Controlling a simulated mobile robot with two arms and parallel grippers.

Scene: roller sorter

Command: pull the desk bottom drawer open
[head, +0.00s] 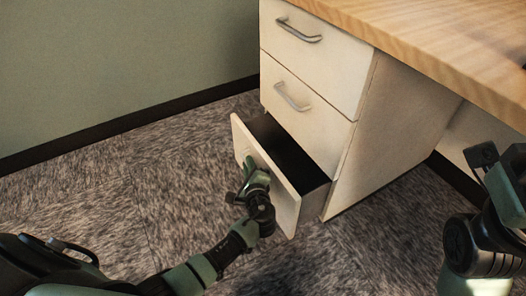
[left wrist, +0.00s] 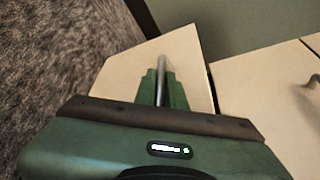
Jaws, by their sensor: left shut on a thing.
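The desk's bottom drawer (head: 286,206) stands partly open in the head view, with its dark inside showing behind the pale front. My left gripper (head: 252,170) is at the front of this drawer. In the left wrist view my left gripper (left wrist: 161,88) is shut on the drawer's grey bar handle (left wrist: 162,66), which lies between the two green fingers. In the head view the gripper hides most of the handle. My right arm shows at the right edge, under the desk top's side; its fingertips cannot be made out.
The middle drawer (head: 300,122) and top drawer (head: 318,60) above are shut, each with a metal handle. The wooden desk top (head: 440,45) overhangs at upper right. Carpet (head: 110,205) in front and to the left is clear up to the green wall (head: 120,65).

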